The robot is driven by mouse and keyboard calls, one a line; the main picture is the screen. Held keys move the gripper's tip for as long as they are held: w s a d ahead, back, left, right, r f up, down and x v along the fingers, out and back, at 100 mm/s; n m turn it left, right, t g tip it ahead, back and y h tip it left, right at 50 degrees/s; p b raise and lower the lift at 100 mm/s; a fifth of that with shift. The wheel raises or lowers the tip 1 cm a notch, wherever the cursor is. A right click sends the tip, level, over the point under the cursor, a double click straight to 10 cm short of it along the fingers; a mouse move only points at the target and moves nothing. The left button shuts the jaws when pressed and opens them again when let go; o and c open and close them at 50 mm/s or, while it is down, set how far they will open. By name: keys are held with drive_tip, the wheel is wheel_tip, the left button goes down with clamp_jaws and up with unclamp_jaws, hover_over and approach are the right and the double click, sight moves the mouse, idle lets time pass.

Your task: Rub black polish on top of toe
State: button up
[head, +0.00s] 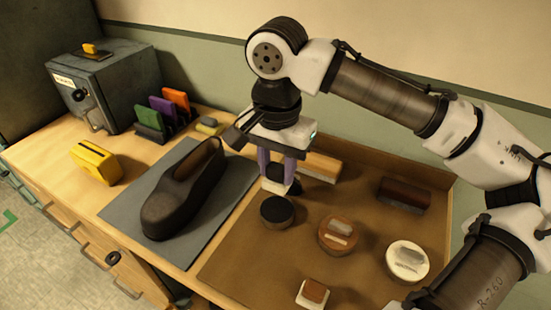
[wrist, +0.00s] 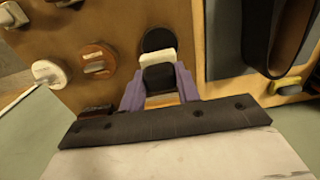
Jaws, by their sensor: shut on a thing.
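A dark brown shoe (head: 184,190) lies on a grey mat (head: 120,213), toe toward the front left; part of it shows in the wrist view (wrist: 290,40). My gripper (head: 278,178) points down with its purple fingers shut on a small pale-and-dark applicator (wrist: 160,58). It is right of the shoe, above the round tin of black polish (head: 277,212). The tin also shows beyond the applicator in the wrist view (wrist: 157,38). I cannot tell whether the applicator touches the polish. The applicator's underside is hidden.
A brown tin (head: 338,240) and a white tin (head: 408,262) stand right on the brown tray (head: 240,262). A small block (head: 312,293), a dark brush (head: 403,194) and a pale-bristled brush (head: 320,167) lie around. A yellow box (head: 96,163) and a metal cabinet (head: 112,88) are left.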

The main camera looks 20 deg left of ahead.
drive_tip(key=shift+f, duration=0.1)
wheel_tip(320, 180, down, 6)
drive_tip(key=b, duration=0.6)
drive_tip(key=shift+f, duration=0.55)
idle(2.6)
wheel_tip(320, 180, up, 7)
drive_tip(key=p, duration=0.7)
drive_tip(key=shift+r, duration=0.1)
idle(0.8)
